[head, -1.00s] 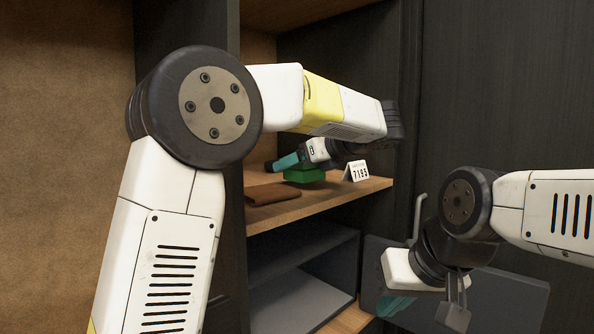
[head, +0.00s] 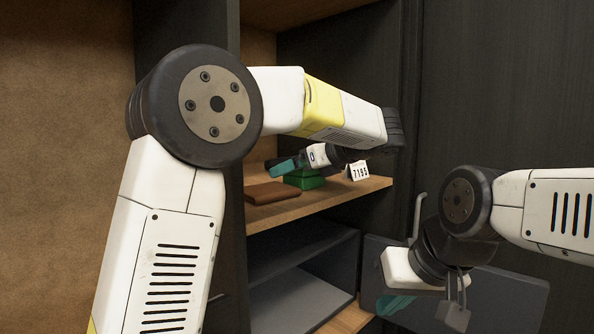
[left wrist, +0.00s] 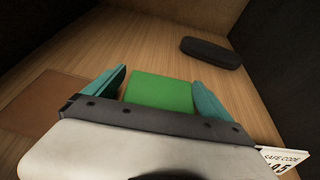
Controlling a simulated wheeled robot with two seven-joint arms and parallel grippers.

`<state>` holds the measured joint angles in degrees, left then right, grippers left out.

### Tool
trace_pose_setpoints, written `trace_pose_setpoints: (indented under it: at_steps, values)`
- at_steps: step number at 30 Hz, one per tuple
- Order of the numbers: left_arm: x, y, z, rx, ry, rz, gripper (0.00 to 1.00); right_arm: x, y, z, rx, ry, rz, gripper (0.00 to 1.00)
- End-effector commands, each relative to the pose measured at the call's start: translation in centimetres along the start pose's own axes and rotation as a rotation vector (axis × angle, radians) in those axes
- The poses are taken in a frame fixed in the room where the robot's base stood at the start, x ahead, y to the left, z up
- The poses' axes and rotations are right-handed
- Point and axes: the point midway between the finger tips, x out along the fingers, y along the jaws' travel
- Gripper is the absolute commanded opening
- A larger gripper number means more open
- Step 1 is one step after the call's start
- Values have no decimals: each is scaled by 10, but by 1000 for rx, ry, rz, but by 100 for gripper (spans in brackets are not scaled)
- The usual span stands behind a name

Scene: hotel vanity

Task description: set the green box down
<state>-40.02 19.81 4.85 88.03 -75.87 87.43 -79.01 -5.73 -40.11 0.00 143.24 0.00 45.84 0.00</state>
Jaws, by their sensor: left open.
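The green box (head: 307,182) rests on the wooden shelf (head: 345,198), partly hidden in the head view by my left gripper (head: 284,164). In the left wrist view, the green box (left wrist: 160,92) lies between the two teal fingers of my left gripper (left wrist: 160,76). These fingers are open, one on each side of the box, with narrow gaps. My right gripper (head: 396,304) hangs at the lower right, away from the shelf. Its teal fingers are partly hidden, so its opening is unclear.
A brown wallet-like item (head: 272,193) lies left of the box, and a white safe-code card (head: 358,171) stands to its right. A dark case (left wrist: 212,52) lies farther back. Bare shelf shows behind the box. Dark cabinet walls enclose the shelf.

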Motion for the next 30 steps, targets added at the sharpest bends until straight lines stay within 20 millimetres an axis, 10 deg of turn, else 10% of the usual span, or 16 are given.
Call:
trace_pose_setpoints:
  at_steps: [16, 30]
  values:
    - [-103, -1, 0, 0, 0, -4, 94, 0, 0, 0, 0, 0, 0, 0]
    - [-118, 0, -1, 1, 0, -1, 94, 0, 0, 0, 0, 0, 0, 0]
